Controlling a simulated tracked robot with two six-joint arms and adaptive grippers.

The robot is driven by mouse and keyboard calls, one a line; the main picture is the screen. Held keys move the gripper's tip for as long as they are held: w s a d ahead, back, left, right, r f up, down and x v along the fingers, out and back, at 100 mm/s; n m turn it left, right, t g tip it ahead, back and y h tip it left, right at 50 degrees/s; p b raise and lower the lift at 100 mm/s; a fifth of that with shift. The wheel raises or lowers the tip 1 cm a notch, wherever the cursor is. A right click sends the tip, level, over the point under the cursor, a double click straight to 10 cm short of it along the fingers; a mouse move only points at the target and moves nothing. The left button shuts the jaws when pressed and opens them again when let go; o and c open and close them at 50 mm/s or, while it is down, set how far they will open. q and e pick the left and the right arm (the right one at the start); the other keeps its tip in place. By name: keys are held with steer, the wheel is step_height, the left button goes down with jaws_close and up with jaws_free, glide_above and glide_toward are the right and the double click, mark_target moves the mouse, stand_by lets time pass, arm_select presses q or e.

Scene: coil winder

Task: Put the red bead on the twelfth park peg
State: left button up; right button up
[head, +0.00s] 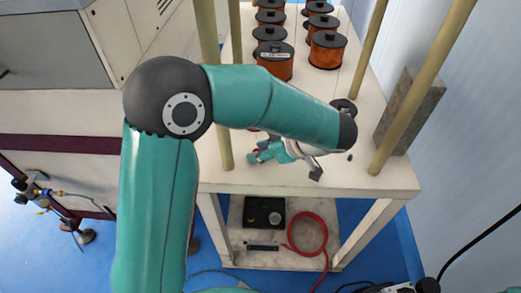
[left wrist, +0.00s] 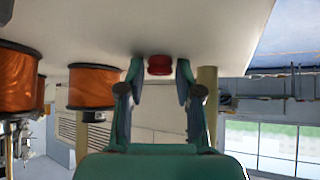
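The red bead (left wrist: 159,65) shows in the left wrist view, between the fingertips of my left gripper (left wrist: 160,72). The fingers stand apart on either side of the bead, with a small gap visible at each side. The bead appears against the pale tabletop; I cannot tell whether it touches it. In the head view my left gripper (head: 260,155) is low over the front of the table, partly hidden under my left arm. I cannot make out the park pegs in either view. My right gripper is not in view.
Copper coils (head: 273,60) stand in rows at the back of the white table (head: 385,186). Cream posts (head: 421,90) rise around it, and a grey block (head: 409,110) stands at the right edge. A black box (head: 264,212) and a red hose (head: 291,245) lie on the lower shelf.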

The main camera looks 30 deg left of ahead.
arm_select(q)
steer(key=shift+o, duration=1.1)
steer(key=v, duration=1.2)
steer(key=shift+f, duration=0.1)
